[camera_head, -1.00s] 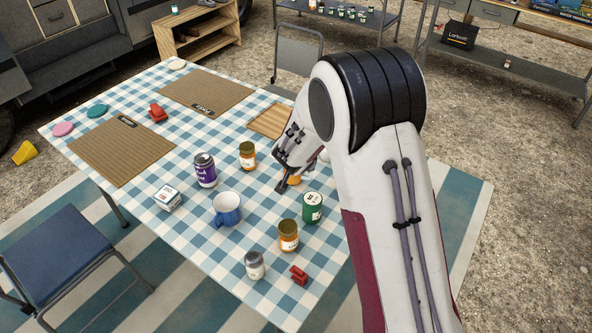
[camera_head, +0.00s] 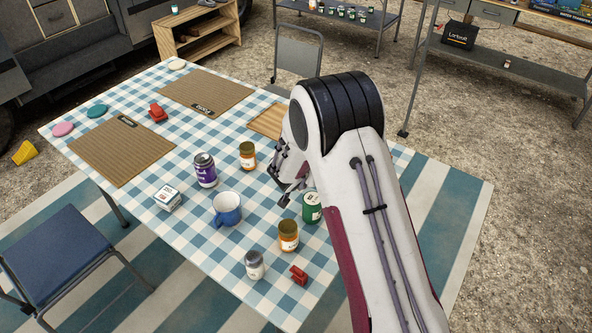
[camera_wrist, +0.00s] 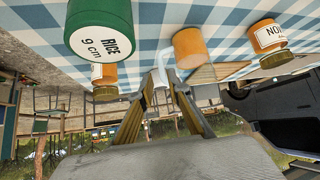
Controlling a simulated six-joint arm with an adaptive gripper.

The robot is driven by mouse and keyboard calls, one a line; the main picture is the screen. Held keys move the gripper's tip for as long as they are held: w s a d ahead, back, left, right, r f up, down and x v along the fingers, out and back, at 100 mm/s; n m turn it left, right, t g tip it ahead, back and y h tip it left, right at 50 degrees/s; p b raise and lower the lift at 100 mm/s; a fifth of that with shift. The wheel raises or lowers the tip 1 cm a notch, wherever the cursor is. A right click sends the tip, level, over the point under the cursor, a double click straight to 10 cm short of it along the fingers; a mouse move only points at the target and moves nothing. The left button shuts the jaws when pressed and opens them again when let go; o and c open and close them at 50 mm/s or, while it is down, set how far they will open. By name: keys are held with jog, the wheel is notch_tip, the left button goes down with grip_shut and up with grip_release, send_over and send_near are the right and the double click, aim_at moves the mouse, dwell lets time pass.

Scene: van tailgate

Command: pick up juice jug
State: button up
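In the wrist view, an orange cylinder (camera_wrist: 192,47), which looks like the juice jug, stands on the checked tablecloth just beyond my fingertips. A pale, narrow piece beside it shows near the gap between the fingers; I cannot tell whether it is the jug's handle. In the head view my arm hides the jug. My gripper (camera_head: 290,193) is low over the table's right side there. In the wrist view my gripper (camera_wrist: 160,80) has its two fingers apart, with nothing clearly held between them.
A green rice can (camera_wrist: 100,30) is close on the left in the wrist view. An orange-brown jar (camera_head: 247,155), a purple jar (camera_head: 205,170), a blue mug (camera_head: 227,208) and another jar (camera_head: 288,236) stand nearby. A wooden board (camera_head: 266,122) lies behind my gripper.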

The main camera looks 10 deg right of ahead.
jog(key=shift+x, duration=1.05)
jog(key=shift+x, duration=2.6)
jog(key=shift+a, duration=0.2)
jog(key=shift+c, duration=0.4)
grip_shut()
